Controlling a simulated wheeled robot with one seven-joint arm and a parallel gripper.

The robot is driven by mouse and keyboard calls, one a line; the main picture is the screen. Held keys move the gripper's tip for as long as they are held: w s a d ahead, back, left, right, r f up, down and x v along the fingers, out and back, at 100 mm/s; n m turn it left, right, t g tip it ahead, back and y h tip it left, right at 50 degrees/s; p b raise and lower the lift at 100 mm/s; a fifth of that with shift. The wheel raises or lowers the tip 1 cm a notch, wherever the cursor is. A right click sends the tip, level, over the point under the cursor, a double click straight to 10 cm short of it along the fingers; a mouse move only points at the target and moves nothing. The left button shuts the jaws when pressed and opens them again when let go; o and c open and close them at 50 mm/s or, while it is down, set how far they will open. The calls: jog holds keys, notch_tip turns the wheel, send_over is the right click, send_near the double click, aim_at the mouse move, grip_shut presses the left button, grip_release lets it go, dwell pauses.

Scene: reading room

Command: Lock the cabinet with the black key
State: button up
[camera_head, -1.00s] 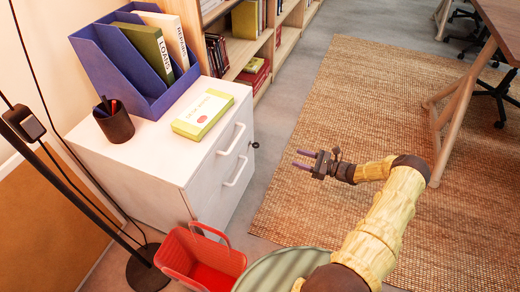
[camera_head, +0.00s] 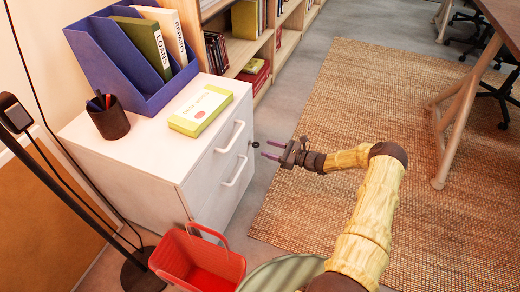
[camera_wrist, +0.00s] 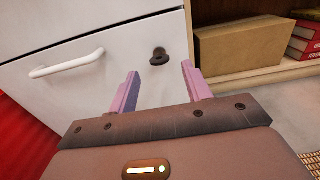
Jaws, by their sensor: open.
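The white cabinet (camera_head: 150,170) stands at the left with two drawer handles on its front. The black key (camera_head: 255,144) sticks out of the cabinet front near its right edge. In the wrist view the black key (camera_wrist: 159,57) shows on the white front (camera_wrist: 110,70), with its round bow facing me. My gripper (camera_head: 266,149) is open and empty, its purple fingers pointing at the cabinet front. In the wrist view my gripper (camera_wrist: 159,82) has the key beyond and between its fingertips, apart from both.
A white handle (camera_wrist: 67,64) is left of the key. A wooden bookshelf (camera_head: 262,50) stands beyond the cabinet. A red basket (camera_head: 200,262) is on the floor in front. A yellow-green box (camera_head: 201,110), a pen cup (camera_head: 110,118) and a blue file holder (camera_head: 120,60) are on the cabinet.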

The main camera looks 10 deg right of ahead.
aim_at(254, 145)
jog(key=b+x, duration=0.1)
jog(key=x, duration=0.3)
jog(key=shift+w+a, duration=0.25)
jog(key=shift+a, duration=0.1)
jog(key=c, duration=1)
